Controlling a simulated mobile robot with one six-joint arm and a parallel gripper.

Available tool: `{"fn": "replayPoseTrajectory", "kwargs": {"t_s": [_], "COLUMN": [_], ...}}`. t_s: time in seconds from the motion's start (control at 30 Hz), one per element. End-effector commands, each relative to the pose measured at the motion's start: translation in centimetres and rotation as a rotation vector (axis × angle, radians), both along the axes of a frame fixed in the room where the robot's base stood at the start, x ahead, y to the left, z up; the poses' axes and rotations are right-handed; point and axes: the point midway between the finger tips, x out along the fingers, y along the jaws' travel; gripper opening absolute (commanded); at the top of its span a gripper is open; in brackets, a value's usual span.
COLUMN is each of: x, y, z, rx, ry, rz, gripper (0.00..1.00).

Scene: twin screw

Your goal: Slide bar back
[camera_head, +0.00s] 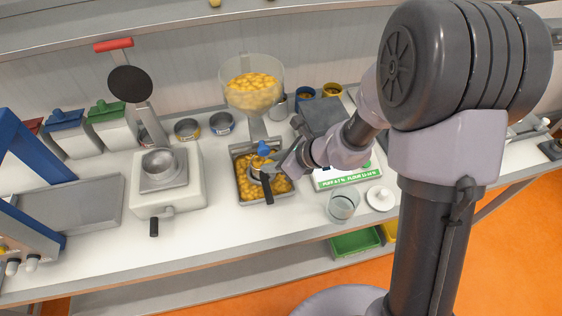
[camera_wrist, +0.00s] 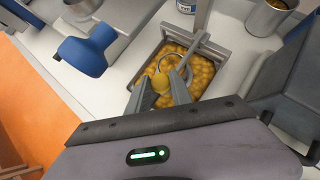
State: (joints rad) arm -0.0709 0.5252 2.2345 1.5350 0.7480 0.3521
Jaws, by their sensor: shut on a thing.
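My gripper (camera_head: 272,167) is at the tray (camera_head: 241,189) of yellow pieces, below the clear hopper (camera_head: 252,88). In the wrist view my gripper (camera_wrist: 161,92) has its two grey fingers close together, over a thin curved grey piece and a yellow round thing (camera_wrist: 161,83). It is shut on what I take to be the bar, though the fingers mostly hide the hold. Grey bars (camera_wrist: 203,42) cross the tray near its back edge.
A white machine with a steel bowl (camera_head: 160,163) stands left of the tray. Cans (camera_head: 222,123) and a steel pot (camera_head: 278,103) stand behind. A scale (camera_head: 340,178), a glass (camera_head: 342,205) and a white lid (camera_head: 380,198) are to the right.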

Motion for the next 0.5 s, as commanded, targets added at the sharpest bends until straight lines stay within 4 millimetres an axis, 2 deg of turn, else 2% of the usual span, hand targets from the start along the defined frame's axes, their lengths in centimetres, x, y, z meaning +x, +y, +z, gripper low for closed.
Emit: {"fn": "replayPoseTrajectory", "kwargs": {"t_s": [0.17, 0.2, 0.27, 0.5], "x": [0.02, 0.02, 0.02, 0.01], "y": [-0.03, -0.03, -0.03, -0.05], "z": [0.07, 0.07, 0.06, 0.04], "rx": [0.001, 0.001, 0.001, 0.000], "ry": [0.000, 0.000, 0.000, 0.001], "rz": [-0.001, -0.001, -0.001, -0.001], "gripper": [0.00, 0.34, 0.46, 0.46]}}
